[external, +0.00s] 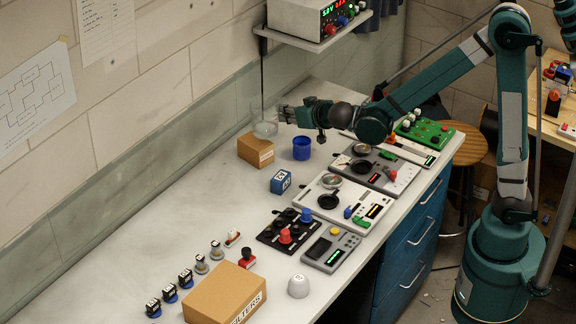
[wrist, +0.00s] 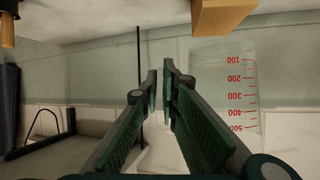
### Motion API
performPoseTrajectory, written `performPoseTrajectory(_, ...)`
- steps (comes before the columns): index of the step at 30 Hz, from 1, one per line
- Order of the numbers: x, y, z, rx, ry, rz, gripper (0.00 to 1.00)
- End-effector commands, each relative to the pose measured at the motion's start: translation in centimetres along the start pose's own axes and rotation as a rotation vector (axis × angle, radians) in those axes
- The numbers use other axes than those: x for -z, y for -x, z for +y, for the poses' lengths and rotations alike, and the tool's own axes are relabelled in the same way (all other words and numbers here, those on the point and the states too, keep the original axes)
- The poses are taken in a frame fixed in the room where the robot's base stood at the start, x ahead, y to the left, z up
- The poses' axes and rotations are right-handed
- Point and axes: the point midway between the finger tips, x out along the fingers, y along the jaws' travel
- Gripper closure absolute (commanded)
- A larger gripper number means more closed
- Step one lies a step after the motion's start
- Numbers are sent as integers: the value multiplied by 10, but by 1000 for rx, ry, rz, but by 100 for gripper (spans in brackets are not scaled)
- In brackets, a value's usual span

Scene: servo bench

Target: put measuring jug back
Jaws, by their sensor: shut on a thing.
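The measuring jug (external: 264,122) is clear, with red graduation marks that show upside down in the wrist view (wrist: 225,90). In the external view it is beside the fingertips, above or just behind a small cardboard box; I cannot tell whether it touches the box. My gripper (external: 286,114) reaches left over the bench from the right. In the wrist view my gripper's fingers (wrist: 160,82) are close together beside the jug's wall, shut on the jug, apparently at its clear handle. The exact grip is hard to see through the clear material.
The small cardboard box (external: 256,150) stands below the jug, with a blue cup (external: 302,148) to its right. A blue block (external: 281,181) and several instrument panels lie nearer. A shelf with a power supply (external: 312,18) hangs above. The bench's left middle (external: 160,225) is clear.

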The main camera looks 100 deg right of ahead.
Motion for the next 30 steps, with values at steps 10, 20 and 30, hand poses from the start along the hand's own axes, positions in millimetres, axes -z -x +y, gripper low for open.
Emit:
performPoseTrajectory(10,-4,7,-72,-29,-14,1,100)
performPoseTrajectory(20,-7,22,-142,-63,-30,4,100)
performPoseTrajectory(30,-10,48,-213,-97,-46,6,100)
